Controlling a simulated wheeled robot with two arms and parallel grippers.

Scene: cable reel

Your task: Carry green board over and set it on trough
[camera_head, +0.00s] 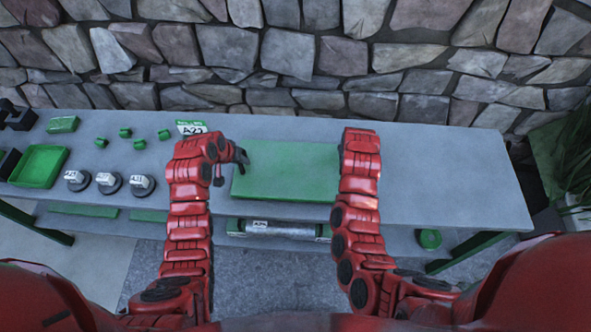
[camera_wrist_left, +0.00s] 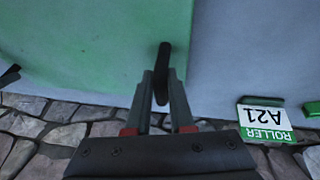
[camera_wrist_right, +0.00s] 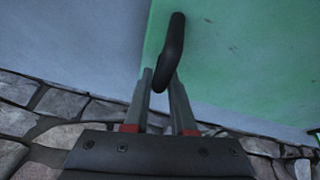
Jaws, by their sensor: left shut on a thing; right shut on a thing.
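The green board (camera_head: 287,171) is a flat rectangle with a black handle at each side, over the middle of the grey table. My left gripper (camera_head: 241,157) is shut on the board's left handle (camera_wrist_left: 162,62). My right gripper (camera_wrist_right: 160,82) is shut on the right handle (camera_wrist_right: 175,42); in the head view my right arm hides it. I cannot tell whether the board touches the table or hangs just above it. I cannot pick out the trough with certainty; a shallow green tray (camera_head: 38,167) stands at the table's left end.
The grey table (camera_head: 450,185) is clear right of the board. To the left are several labelled grey parts (camera_head: 108,182), small green blocks (camera_head: 140,144) and an A21 roller sign (camera_head: 192,128). A metal roller (camera_head: 280,229) lies on a lower shelf. A stone wall (camera_head: 300,55) stands behind.

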